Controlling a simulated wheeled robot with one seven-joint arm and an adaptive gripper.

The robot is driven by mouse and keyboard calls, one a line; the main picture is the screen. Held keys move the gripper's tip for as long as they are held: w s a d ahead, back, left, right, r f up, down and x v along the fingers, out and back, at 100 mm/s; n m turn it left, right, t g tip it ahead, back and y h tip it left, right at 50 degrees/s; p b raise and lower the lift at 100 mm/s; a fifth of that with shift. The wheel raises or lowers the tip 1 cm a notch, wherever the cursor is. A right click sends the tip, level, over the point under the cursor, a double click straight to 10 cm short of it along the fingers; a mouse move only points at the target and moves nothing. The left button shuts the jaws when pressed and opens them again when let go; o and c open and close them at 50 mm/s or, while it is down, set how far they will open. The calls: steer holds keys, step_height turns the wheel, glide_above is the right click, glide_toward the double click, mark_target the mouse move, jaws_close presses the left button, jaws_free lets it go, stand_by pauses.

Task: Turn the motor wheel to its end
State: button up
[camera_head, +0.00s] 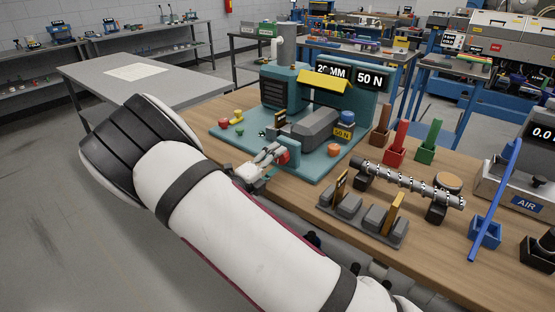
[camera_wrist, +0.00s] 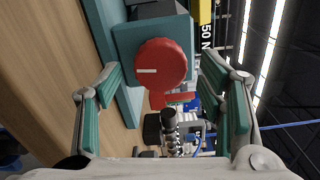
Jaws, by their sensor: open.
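The motor wheel (camera_wrist: 160,66) is a round red knob on a teal block, with a short white mark pointing left of its middle in the wrist view. In the head view the red wheel (camera_head: 283,157) shows at the front edge of the teal machine, partly hidden by my gripper. My gripper (camera_head: 268,158) is open in front of it. In the wrist view my gripper's (camera_wrist: 160,75) teal-padded fingers stand wide on the left and right of the wheel, with gaps on both sides. I see no contact.
The teal machine (camera_head: 228,131) carries a grey motor, a yellow part and small coloured knobs.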

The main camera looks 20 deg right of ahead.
steer(key=v, duration=1)
steer(key=shift+a, duration=0.1)
